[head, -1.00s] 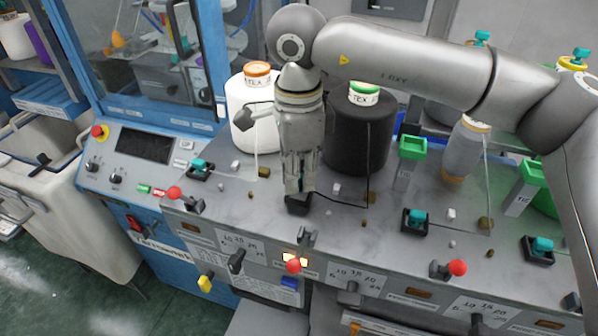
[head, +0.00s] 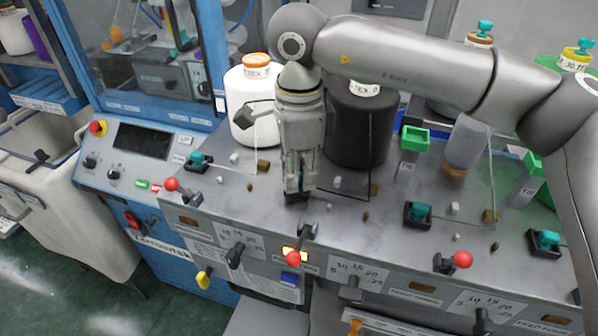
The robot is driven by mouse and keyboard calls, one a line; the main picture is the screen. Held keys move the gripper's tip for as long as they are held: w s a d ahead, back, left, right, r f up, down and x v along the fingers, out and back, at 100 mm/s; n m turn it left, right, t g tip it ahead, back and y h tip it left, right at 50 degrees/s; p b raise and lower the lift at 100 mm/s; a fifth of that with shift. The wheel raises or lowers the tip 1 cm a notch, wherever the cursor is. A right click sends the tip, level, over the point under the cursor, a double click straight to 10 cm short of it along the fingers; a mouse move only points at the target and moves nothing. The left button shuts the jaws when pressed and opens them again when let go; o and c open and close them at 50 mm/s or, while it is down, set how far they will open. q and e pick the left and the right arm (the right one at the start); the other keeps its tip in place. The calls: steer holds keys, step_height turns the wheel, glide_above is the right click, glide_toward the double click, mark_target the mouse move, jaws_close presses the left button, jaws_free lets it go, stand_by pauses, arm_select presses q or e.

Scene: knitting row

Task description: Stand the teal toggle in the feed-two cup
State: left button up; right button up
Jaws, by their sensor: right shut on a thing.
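My right gripper (head: 299,188) points down over a black cup (head: 297,198) on the grey machine deck. It is shut on a teal toggle (head: 302,184); only a thin sliver of teal shows between the fingers. The toggle's lower end is at the cup. The fingers hide most of the toggle and much of the cup, so I cannot tell whether the toggle is seated. Other teal toggles stand upright in black cups at the left (head: 197,159), right of the gripper (head: 418,211) and at the far right (head: 545,239). My left gripper is not in view.
A white yarn cone (head: 250,115) and a black yarn cone (head: 360,130) stand close behind the gripper. Green-topped posts (head: 415,138) and thin yarn lines rise at the right.

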steer(key=shift+s+f, duration=0.15)
steer(key=shift+f, duration=0.15)
steer(key=o, duration=0.7)
steer(key=shift+s+f, duration=0.1)
steer(key=shift+r, duration=0.35)
step_height(320, 180, up, 12)
steer(key=shift+f, duration=0.15)
